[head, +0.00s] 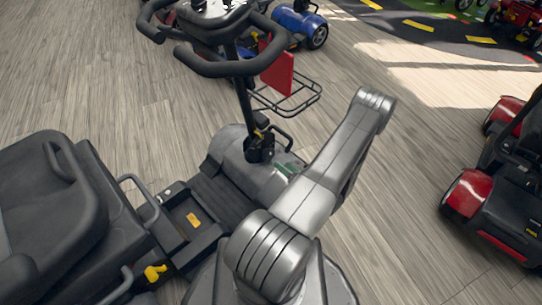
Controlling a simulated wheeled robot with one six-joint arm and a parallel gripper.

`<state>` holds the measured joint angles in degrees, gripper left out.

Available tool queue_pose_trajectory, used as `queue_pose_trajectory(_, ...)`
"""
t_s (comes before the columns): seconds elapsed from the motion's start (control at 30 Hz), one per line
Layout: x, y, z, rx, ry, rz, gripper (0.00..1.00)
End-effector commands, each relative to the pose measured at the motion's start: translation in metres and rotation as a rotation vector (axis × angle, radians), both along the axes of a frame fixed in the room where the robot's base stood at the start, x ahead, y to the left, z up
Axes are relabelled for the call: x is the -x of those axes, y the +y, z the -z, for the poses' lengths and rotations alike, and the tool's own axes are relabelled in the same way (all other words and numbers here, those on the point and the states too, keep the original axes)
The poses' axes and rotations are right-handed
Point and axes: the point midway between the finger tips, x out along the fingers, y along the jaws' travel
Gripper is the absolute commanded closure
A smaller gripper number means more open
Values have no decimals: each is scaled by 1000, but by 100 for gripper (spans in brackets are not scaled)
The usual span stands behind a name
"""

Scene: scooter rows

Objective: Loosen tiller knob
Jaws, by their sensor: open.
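A mobility scooter stands in front of me, its tiller (243,100) rising from the grey front deck to black loop handlebars (215,68). At the tiller's foot is a dark pivot piece (259,148) with a small orange-yellow spot on it. I cannot clearly tell the tiller knob from the pivot at this size. My grey arm reaches up from the bottom to a bend right of the tiller. My gripper does not show.
The scooter's black seat (75,225) fills the lower left, with a yellow lever (155,272) beside it. A wire basket (288,98) and red panel (278,72) are at the tiller's front. A red scooter (505,190) stands right; a blue one (298,22) is behind. Open floor lies right of my arm.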

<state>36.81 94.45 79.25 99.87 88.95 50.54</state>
Motion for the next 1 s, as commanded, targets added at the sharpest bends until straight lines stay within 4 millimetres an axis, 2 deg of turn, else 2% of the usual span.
queue_pose_trajectory(0.2, -31, 31, 2, 3, -2, -5, 29)
queue_pose_trajectory(0.4, -53, 51, 2, 1, -1, -1, 29)
queue_pose_trajectory(0.6, -63, 60, 1, 1, 0, 1, 29)
queue_pose_trajectory(0.9, -64, 61, 0, 1, 0, 1, 29)
queue_pose_trajectory(1.0, -64, 61, 0, 1, 0, 1, 49)
